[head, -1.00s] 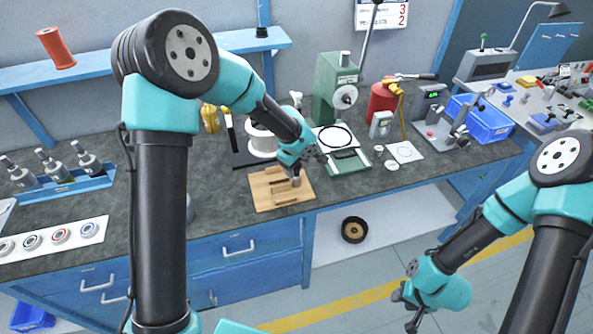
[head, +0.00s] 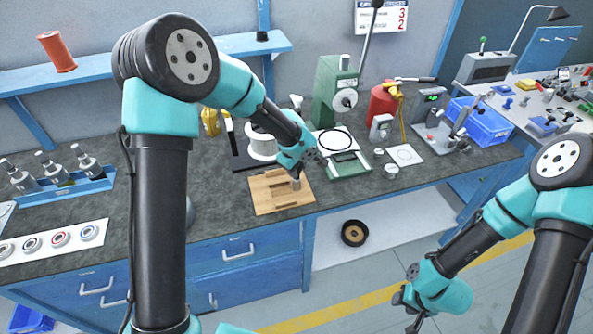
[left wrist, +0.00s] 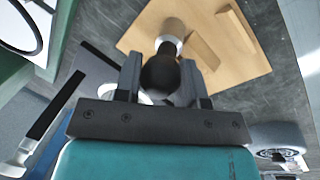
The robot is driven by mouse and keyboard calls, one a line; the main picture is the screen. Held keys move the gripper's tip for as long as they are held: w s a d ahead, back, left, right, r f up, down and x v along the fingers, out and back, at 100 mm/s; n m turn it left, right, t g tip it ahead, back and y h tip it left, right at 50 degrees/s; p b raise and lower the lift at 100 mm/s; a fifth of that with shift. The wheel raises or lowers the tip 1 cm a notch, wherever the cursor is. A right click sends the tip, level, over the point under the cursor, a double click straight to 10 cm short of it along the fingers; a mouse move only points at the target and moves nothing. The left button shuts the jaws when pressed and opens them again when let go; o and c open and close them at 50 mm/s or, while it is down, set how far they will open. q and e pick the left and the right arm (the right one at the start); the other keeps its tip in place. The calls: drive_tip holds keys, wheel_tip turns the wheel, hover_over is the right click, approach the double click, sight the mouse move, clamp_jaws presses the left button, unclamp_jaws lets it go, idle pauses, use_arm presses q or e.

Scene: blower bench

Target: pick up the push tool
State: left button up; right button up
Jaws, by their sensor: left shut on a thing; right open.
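The push tool (left wrist: 160,74) is between the fingers of my left gripper (left wrist: 160,78) in the left wrist view. It has a dark round knob, a light collar and a cylindrical end. In the head view, its pale metal end (head: 296,184) shows below my left gripper (head: 298,172), over the right part of the wooden board (head: 266,199). My left gripper is shut on the tool; whether the tool's end touches the board is unclear. My right gripper (head: 411,310) is open and empty, low at the right, away from the bench.
A card with several rings (head: 60,238) lies at the left.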

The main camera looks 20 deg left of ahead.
use_arm(q)
drive_tip(key=shift+r, duration=1.55)
drive_tip(key=shift+s+d+r, duration=0.1)
drive_tip(key=shift+s+r, duration=0.1)
drive_tip(key=shift+r, duration=0.1)
drive_tip(key=s+d+r, duration=0.1)
drive_tip(key=s+d, duration=0.3)
drive_tip(key=s, duration=1.1)
drive_tip(key=shift+d+r, duration=0.15)
